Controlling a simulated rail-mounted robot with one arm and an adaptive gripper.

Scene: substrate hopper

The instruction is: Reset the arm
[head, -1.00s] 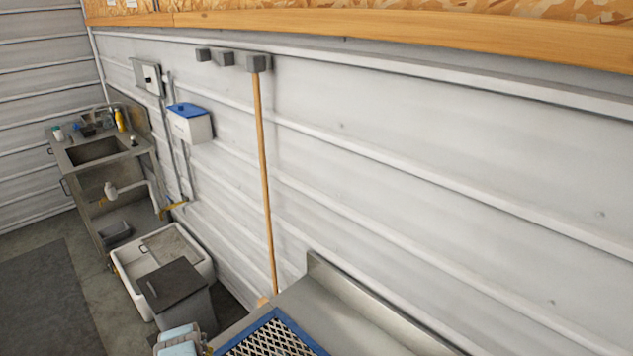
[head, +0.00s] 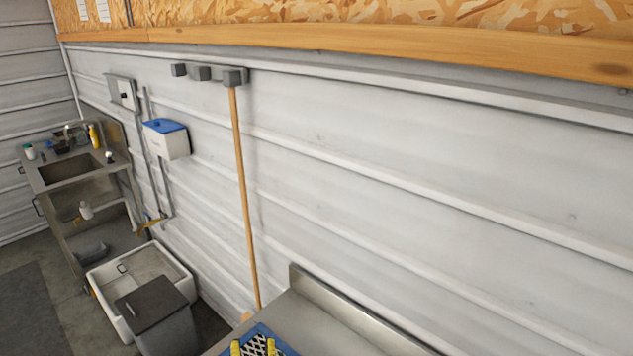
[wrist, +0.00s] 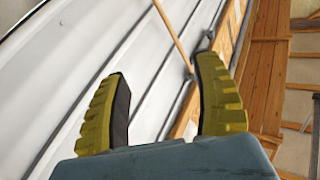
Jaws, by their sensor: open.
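My gripper (head: 253,348) shows at the bottom edge of the head view as two yellow fingertips over the blue-framed mesh. In the wrist view my gripper (wrist: 160,72) is open, with its two yellow, dark-padded fingers spread wide and nothing between them. It points toward the ribbed white wall (wrist: 80,60) and wooden boards. The rest of my arm is out of the head view.
A metal bench (head: 325,318) with a blue-framed mesh (head: 262,332) stands against the wall (head: 400,180). A wooden-handled tool (head: 243,190) hangs behind it. At left are a grey lidded bin (head: 158,312), a white basin (head: 110,295) and a sink unit (head: 50,190).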

